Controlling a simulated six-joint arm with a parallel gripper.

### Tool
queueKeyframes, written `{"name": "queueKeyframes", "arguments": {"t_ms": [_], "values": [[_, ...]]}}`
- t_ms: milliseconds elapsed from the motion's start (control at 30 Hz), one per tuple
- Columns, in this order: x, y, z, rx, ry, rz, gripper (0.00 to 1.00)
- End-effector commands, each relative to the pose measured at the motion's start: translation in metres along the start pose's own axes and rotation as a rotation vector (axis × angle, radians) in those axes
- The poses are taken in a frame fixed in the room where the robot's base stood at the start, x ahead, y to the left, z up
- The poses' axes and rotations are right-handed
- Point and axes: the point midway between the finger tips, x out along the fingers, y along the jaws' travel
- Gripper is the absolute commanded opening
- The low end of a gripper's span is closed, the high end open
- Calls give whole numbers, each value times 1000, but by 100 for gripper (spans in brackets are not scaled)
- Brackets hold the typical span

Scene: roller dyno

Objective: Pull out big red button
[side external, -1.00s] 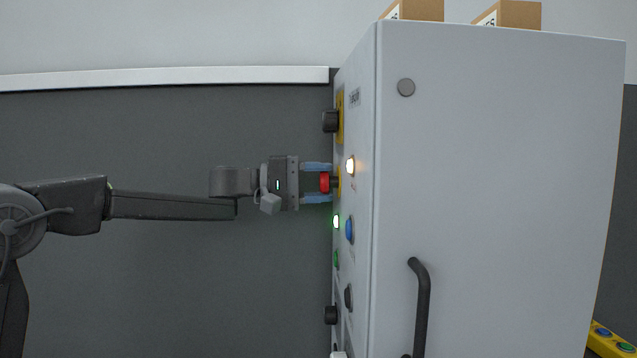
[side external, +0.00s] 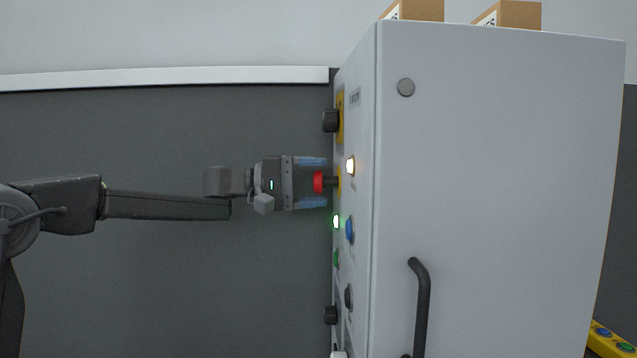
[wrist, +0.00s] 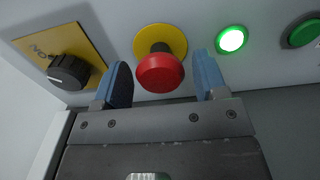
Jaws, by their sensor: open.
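The big red button (side external: 319,181) sticks out from the panel on a dark stem, in front of a yellow plate. In the wrist view the red button (wrist: 160,73) has a round yellow plate (wrist: 161,40) behind it. My gripper (side external: 312,182) is open, with one blue finger above the button and one below it in the side view. In the wrist view the blue fingers of my gripper (wrist: 162,82) stand to the left and right of the button, with a gap on each side. Neither finger touches it.
The grey cabinet (side external: 500,180) carries a black rotary knob (side external: 330,121) above the button. A lit white lamp (side external: 350,166), a lit green lamp (wrist: 231,39) and a blue button (side external: 350,229) are close by. A dark handle (side external: 422,305) is on the cabinet's side.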

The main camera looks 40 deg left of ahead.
Motion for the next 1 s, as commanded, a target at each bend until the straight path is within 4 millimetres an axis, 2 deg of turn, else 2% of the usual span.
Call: {"name": "queueKeyframes", "arguments": {"t_ms": [533, 1000], "values": [[-2, 0, 0, 0, 0, 0, 66], [-37, 0, 0, 0, 1, 0, 66]]}}
